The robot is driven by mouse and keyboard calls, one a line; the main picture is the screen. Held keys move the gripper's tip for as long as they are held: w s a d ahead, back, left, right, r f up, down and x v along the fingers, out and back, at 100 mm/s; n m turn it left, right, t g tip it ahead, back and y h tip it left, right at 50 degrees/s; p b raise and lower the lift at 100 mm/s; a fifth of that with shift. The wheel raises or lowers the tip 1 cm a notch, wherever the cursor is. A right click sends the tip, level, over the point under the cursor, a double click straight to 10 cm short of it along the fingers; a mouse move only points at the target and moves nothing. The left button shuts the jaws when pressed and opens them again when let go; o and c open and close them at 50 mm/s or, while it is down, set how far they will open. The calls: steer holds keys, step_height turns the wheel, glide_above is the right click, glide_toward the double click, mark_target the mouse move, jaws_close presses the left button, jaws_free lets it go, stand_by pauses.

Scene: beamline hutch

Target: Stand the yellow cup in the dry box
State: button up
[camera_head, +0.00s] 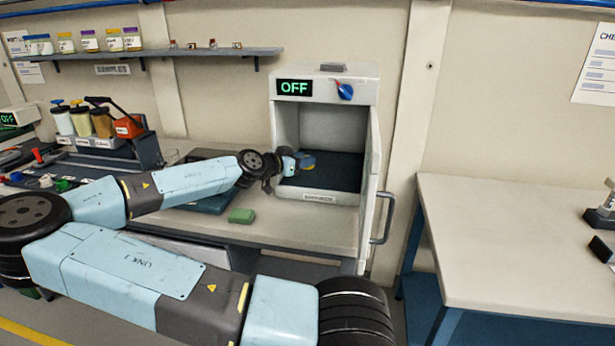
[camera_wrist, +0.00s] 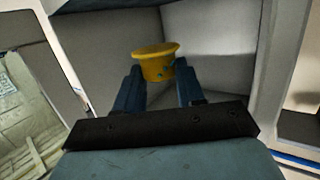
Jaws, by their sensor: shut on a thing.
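The yellow cup (camera_wrist: 156,63) is between the two blue fingers of my gripper (camera_wrist: 158,85) in the wrist view. My gripper is shut on it. I cannot tell whether the cup touches the floor of the box.
A green block (camera_head: 242,216) lies on the bench in front of the box. A caddy of bottles (camera_head: 95,125) stands at the left, under a shelf (camera_head: 170,54) with several jars.

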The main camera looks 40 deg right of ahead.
mark_target(309, 183)
steer(key=d+f, duration=0.2)
steer(key=f, duration=0.1)
steer(key=shift+w+d+f, duration=0.15)
steer(key=shift+w+d, duration=0.1)
steer(key=shift+d, duration=0.15)
steer(key=f, duration=0.3)
steer(key=shift+w+d+f, duration=0.1)
steer(key=shift+d+f, duration=0.15)
steer(key=shift+f, duration=0.05)
steer(key=o, duration=1.1)
steer(key=shift+c, duration=0.2)
steer(key=shift+a, duration=0.15)
steer(key=v, duration=1.2)
